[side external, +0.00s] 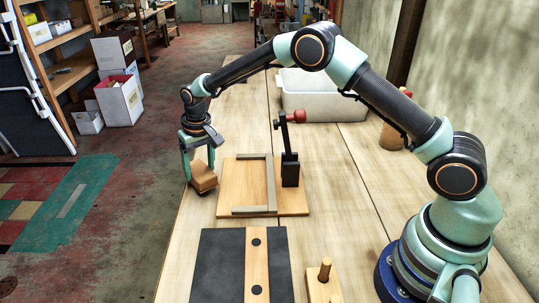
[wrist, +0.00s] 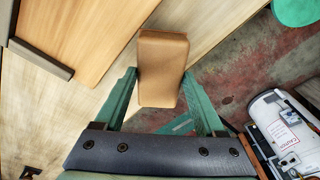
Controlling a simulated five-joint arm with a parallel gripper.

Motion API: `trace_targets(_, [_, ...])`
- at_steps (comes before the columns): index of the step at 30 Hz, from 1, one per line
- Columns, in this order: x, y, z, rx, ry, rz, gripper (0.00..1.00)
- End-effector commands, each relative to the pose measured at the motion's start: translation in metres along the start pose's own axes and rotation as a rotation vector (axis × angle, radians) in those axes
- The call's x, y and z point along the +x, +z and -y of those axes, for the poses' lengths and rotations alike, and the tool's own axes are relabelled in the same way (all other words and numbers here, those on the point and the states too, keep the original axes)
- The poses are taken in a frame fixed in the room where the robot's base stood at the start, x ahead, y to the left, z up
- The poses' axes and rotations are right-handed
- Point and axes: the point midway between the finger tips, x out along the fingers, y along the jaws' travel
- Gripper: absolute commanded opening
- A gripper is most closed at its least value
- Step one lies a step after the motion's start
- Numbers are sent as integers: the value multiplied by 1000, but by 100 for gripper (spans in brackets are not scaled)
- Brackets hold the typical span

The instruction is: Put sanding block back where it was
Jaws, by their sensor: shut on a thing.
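The sanding block (side external: 204,182) is a tan-brown block, slightly tilted in the side view. My gripper (side external: 199,171) is shut on it, with the arm reaching down at the table's left edge. In the wrist view the block (wrist: 162,66) sits between the two green fingers of my gripper (wrist: 160,82), with the table edge and floor behind it. The block is just left of a wooden board (side external: 226,178) with grey rails (side external: 271,184). How high it is above the table is hard to tell.
A black upright clamp with a red knob (side external: 297,116) stands at the board's right. A white bin (side external: 322,98) is behind it. A dark mat (side external: 217,262) with a wooden strip and a pegged block (side external: 323,285) lie nearer. The floor drops away at left.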

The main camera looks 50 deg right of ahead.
Motion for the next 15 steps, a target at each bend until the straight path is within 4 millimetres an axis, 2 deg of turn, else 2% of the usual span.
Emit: trace_targets(15, [12,1,0,0,0,0,11])
